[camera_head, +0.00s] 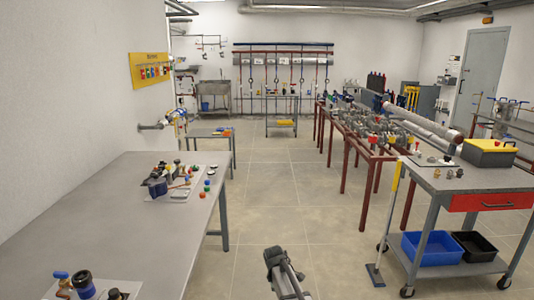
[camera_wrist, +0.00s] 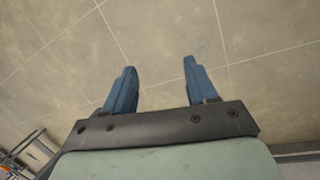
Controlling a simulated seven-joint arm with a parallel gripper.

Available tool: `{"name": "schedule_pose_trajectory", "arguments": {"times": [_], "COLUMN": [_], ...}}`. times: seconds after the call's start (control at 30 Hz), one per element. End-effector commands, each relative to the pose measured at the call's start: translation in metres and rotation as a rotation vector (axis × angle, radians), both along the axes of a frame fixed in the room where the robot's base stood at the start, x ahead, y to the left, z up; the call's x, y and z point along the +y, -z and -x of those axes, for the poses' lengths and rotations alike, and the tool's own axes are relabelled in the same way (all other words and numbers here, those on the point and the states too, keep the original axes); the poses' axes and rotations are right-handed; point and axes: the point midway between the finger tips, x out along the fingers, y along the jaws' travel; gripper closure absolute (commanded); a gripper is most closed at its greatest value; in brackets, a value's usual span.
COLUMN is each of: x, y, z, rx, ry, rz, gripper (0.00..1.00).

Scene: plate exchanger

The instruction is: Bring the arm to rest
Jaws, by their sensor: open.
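In the wrist view my gripper (camera_wrist: 159,75) shows two blue fingers spread well apart, with nothing between them. Behind the fingers there is only tiled floor. In the head view part of my arm (camera_head: 283,270) shows at the bottom centre, over bare floor between the left table and the right cart. The gripper's fingertips cannot be made out in the head view. The arm touches nothing that I can see.
A long grey table (camera_head: 150,235) at left bears small fittings and coloured caps. A cart (camera_head: 460,180) with a red drawer (camera_head: 490,201) and blue bin (camera_head: 435,248) stands at right. Red-legged pipe racks (camera_head: 365,190) stand behind it. The floor aisle (camera_head: 275,200) between is clear.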

Motion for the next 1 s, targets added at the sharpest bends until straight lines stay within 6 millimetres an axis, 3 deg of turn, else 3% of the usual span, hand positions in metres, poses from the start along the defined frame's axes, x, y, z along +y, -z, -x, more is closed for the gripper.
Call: {"name": "schedule_pose_trajectory", "arguments": {"times": [0.03,0.2,0.5,0.7,1.0], "x": [-0.012,-0.037,-0.069,-0.086,-0.102], "y": [0.02,0.074,0.152,0.19,0.225], "z": [0.021,0.078,0.19,0.269,0.391], "rx": [0.023,0.084,0.195,0.268,0.374], "ry": [0.045,0.202,0.489,0.683,0.979], "rz": [-0.003,-0.021,-0.036,-0.026,0.019], "gripper": [0.43,0.43,0.43,0.43,0.43]}}
